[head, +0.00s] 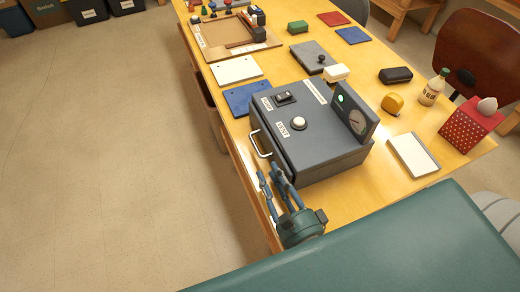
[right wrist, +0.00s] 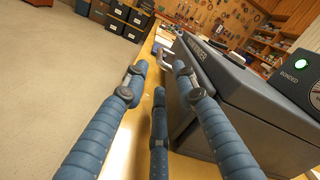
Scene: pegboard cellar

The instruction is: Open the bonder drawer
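The bonder (head: 315,155) is a dark grey box on the wooden table, with a white knob, a switch and a dial panel with a green light. A pale bar handle (head: 258,144) is on its left face; the drawer looks shut. The bonder also shows at right in the right wrist view (right wrist: 245,88), with the handle (right wrist: 164,58) beyond the fingers. My right gripper (head: 272,178) is open and empty beside the bonder's near left corner, close to the handle but apparently apart from it. My left gripper is not in view.
A blue pad (head: 246,97) and a white pad (head: 236,69) lie behind the bonder. A notepad (head: 413,154), yellow tape measure (head: 393,104) and bottle (head: 434,88) are on its right. The floor (head: 120,160) left of the table is clear.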

